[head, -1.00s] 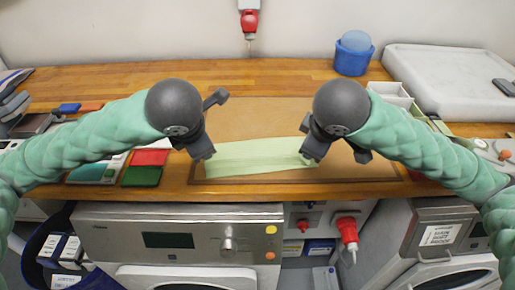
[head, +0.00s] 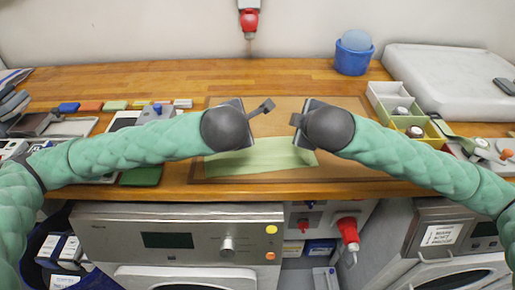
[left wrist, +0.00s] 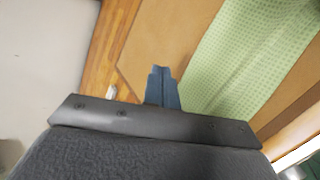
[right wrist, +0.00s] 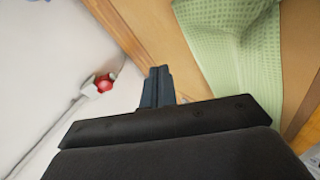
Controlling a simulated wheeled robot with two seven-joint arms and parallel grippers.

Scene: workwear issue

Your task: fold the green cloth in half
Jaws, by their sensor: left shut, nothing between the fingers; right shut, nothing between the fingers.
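The green cloth (head: 262,157) lies as a long narrow strip on the brown board, near its front edge. Its waffle weave shows in the left wrist view (left wrist: 258,50). In the right wrist view (right wrist: 215,35) its end is uneven, with a crease or overlapping layer. My left gripper (left wrist: 160,70) is shut and empty, behind the cloth's left part. My right gripper (right wrist: 157,70) is shut and empty, behind the cloth's right end. Both are apart from the cloth.
The brown board (head: 350,172) has bare room right of the cloth. A blue tub (head: 352,57) stands at the back. Divided trays (head: 392,98) and a white slab (head: 450,80) are at the right. Small coloured items (head: 90,107) lie at the left. Appliances stand below the counter edge.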

